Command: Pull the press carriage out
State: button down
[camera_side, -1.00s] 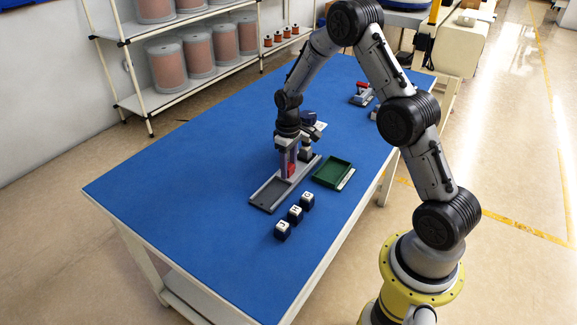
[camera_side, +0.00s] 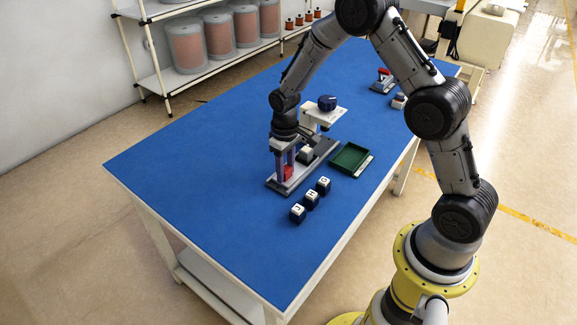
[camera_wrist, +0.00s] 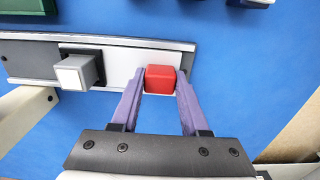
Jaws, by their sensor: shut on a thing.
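My gripper (camera_side: 285,170) points down over the near end of the press base (camera_side: 273,184), a long grey rail track. Its two purple fingers are shut on the red handle (camera_wrist: 160,79) of the press carriage (camera_wrist: 118,68); the handle also shows low between the fingers in the side view (camera_side: 288,173). The carriage is a light plate in the track. It carries a pale square block (camera_wrist: 80,72) in a dark holder, left of the handle in the wrist view. The press head (camera_side: 325,114), a pale plate with a dark blue part on top, stands behind the gripper.
A green tray (camera_side: 368,165) lies right of the press. Several dark cubes with white lettered tops, one of them the nearest cube (camera_side: 298,213), stand in a row in front. Another device with a red part (camera_side: 384,78) is at the far right. The blue table (camera_side: 190,165) is clear on the left.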

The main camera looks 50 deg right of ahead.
jog(key=shift+a, duration=0.35)
jog(key=c, duration=0.7)
grip_release()
jog(key=o, duration=0.3)
jog(key=shift+d, duration=0.1)
jog(key=shift+r, duration=0.1)
notch_tip(320, 180, up, 14)
